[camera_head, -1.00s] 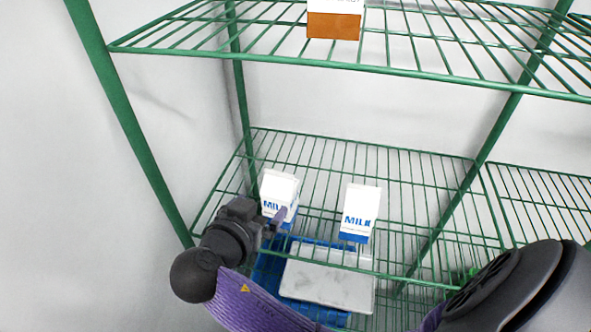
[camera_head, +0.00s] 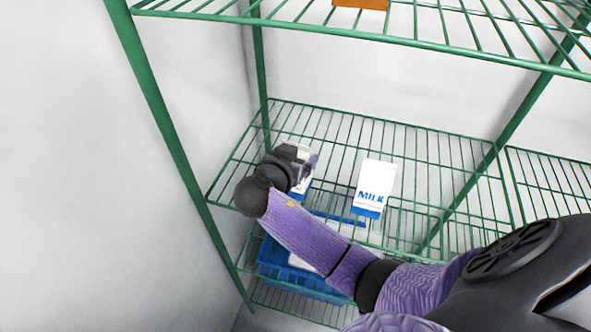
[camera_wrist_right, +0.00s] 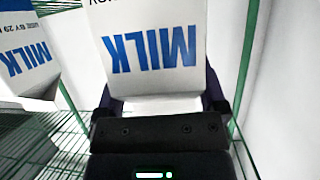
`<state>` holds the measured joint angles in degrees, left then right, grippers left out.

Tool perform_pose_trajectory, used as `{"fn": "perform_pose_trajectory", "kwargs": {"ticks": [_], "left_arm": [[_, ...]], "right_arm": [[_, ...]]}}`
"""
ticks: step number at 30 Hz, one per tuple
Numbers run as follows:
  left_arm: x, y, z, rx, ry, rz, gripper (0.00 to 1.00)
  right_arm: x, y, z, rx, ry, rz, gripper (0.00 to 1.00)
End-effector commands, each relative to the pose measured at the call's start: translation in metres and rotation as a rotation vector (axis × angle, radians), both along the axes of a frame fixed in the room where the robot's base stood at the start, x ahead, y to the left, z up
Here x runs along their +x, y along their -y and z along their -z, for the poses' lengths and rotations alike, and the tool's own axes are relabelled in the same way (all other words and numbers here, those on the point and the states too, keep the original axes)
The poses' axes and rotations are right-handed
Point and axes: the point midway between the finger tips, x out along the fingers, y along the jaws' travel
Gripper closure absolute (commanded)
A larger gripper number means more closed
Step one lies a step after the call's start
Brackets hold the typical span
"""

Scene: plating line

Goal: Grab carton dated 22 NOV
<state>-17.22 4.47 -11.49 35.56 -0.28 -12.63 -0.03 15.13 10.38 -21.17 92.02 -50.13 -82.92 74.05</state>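Two white milk cartons with blue MILK lettering stand on the middle wire shelf. The left carton (camera_head: 304,187) is partly hidden behind my right gripper (camera_head: 303,163). In the right wrist view this carton (camera_wrist_right: 150,45) fills the space between the fingers (camera_wrist_right: 165,92), upside down in the picture. Its date line is cut off at the top edge. I cannot tell whether the fingers press on it. The other carton (camera_head: 374,188) stands upright and apart to the right. In the wrist view this carton (camera_wrist_right: 22,55) shows part of a use-by line that seems to read 29. My left gripper is out of view.
The green wire rack (camera_head: 345,118) has an upper shelf (camera_head: 420,30) holding an orange-based item (camera_head: 360,4). A blue crate (camera_head: 290,268) sits below the middle shelf. The middle shelf is clear at the back and right. A rack post (camera_head: 160,110) stands left of my arm.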

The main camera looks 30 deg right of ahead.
Motion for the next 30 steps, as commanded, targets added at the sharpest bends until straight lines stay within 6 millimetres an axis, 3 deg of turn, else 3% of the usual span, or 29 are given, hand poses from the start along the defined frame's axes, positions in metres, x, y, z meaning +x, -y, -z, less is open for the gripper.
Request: {"fn": "perform_pose_trajectory", "kwargs": {"ticks": [1,10,19,30], "left_arm": [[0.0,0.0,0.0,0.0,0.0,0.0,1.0],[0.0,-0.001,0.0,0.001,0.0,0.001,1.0],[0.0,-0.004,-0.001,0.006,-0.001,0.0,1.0],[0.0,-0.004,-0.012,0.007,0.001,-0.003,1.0]], "right_arm": [[0.0,0.0,0.0,0.0,0.0,0.0,0.38],[0.0,0.0,0.0,0.0,0.0,0.0,1.0],[0.0,0.0,-0.005,0.0,0.003,0.0,1.0],[0.001,0.0,-0.089,0.0,0.007,0.0,1.0]]}}
